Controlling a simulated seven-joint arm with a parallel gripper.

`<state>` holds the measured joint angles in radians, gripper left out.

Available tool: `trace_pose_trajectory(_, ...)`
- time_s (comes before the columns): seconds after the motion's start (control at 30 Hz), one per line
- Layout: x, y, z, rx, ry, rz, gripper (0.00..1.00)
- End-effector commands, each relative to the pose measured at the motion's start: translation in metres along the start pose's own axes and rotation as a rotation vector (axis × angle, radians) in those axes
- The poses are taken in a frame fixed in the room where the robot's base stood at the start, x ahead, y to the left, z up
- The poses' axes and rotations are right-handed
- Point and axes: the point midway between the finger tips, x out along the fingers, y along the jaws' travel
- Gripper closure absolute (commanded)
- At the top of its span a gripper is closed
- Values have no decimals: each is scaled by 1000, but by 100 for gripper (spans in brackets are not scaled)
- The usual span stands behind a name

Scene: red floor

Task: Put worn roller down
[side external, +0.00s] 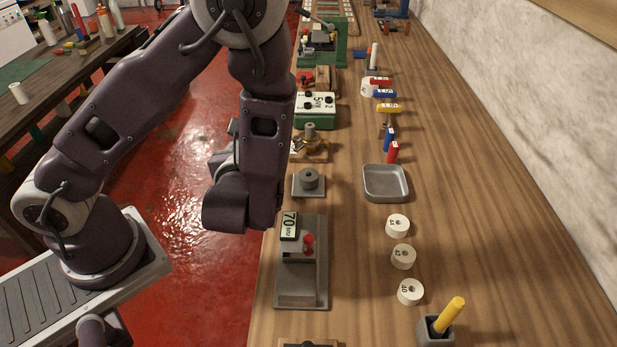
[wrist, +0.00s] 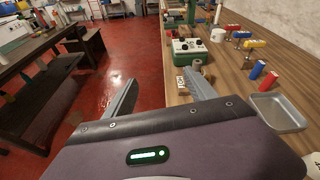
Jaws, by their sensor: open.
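No roller is clearly marked as worn, so I cannot tell which one it is. A grey roller (side external: 309,178) sits on a square grey plate (side external: 298,193) on the bench. Another grey cylinder (side external: 310,131) stands on a brass-coloured fixture (side external: 318,148) behind it.
An empty grey tray (side external: 386,198) lies on the bench. A grey fixture with a red knob (side external: 308,243) and a "70" label stands nearer. A cup with a yellow handle (side external: 449,315) stands front right. A green box (side external: 315,122) is farther back.

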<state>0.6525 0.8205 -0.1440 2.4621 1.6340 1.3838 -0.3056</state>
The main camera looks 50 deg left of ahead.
Motion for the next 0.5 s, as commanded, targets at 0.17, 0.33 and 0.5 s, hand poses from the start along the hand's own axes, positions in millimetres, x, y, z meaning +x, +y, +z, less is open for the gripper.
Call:
trace_pose_trajectory(0.17, -10, -47, -89, 265, 99, -308, 35)
trace_pose_trajectory(0.33, -5, -56, -108, 303, 125, -363, 35)
trace_pose_trajectory(0.5, 22, -66, -105, 299, 123, -359, 35)
